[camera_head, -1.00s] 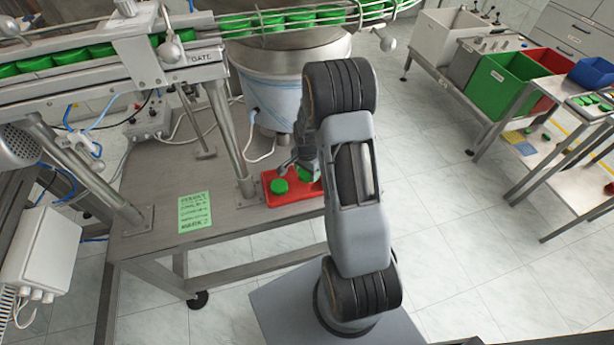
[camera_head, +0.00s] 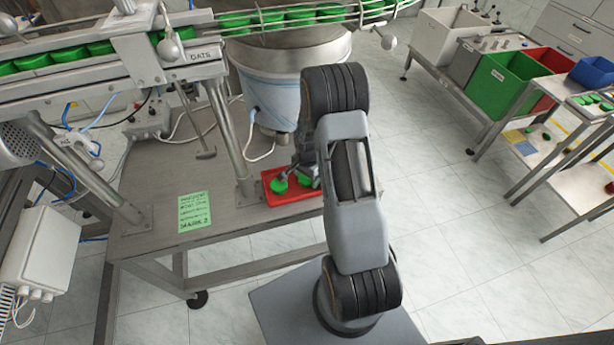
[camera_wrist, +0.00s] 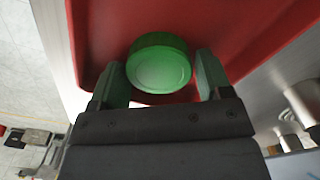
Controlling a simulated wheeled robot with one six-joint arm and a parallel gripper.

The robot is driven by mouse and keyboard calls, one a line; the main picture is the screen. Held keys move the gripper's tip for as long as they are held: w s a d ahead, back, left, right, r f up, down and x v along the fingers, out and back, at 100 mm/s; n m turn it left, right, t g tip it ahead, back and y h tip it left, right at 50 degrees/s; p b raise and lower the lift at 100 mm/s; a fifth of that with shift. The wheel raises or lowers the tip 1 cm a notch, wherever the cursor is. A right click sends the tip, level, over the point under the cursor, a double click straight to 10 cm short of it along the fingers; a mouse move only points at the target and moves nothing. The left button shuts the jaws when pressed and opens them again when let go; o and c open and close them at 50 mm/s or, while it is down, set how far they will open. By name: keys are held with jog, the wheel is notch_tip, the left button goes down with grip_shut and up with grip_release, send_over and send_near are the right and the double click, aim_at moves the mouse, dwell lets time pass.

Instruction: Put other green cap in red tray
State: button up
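The red tray (camera_head: 290,198) lies on the metal table and also fills the upper part of the wrist view (camera_wrist: 105,30). Two green caps are in it in the head view: a left cap (camera_head: 279,188) and a right cap (camera_head: 304,183), both partly covered by my gripper (camera_head: 294,178). In the wrist view my gripper (camera_wrist: 162,80) is open, with one finger on each side of a green cap (camera_wrist: 160,66). A gap shows on the right side of this cap; contact on the left is unclear. The other cap is not visible there.
A green note (camera_head: 194,212) lies on the table left of the tray. A metal post (camera_head: 232,145) and the feeder bowl (camera_head: 275,95) stand close behind the tray. A conveyor with green caps (camera_head: 100,48) runs above. Bins (camera_head: 500,85) stand at the right.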

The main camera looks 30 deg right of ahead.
jog(key=s+a+r+n+t, duration=0.1)
jog(key=s+a+r+n, duration=0.2)
jog(key=r, duration=0.8)
jog(key=s+a+r+n+t, duration=0.1)
jog(key=s+a+r+n, duration=0.15)
jog(key=r, duration=0.85)
jog(key=s+a+r+n, duration=0.3)
jog(key=s+n, duration=0.1)
jog(key=s, duration=0.1)
jog(key=s+a+r+n+t, duration=0.1)
jog(key=s+a+r+n, duration=0.2)
jog(key=s+n, duration=0.1)
jog(key=shift+s+t, duration=0.3)
jog(key=shift+s, duration=0.45)
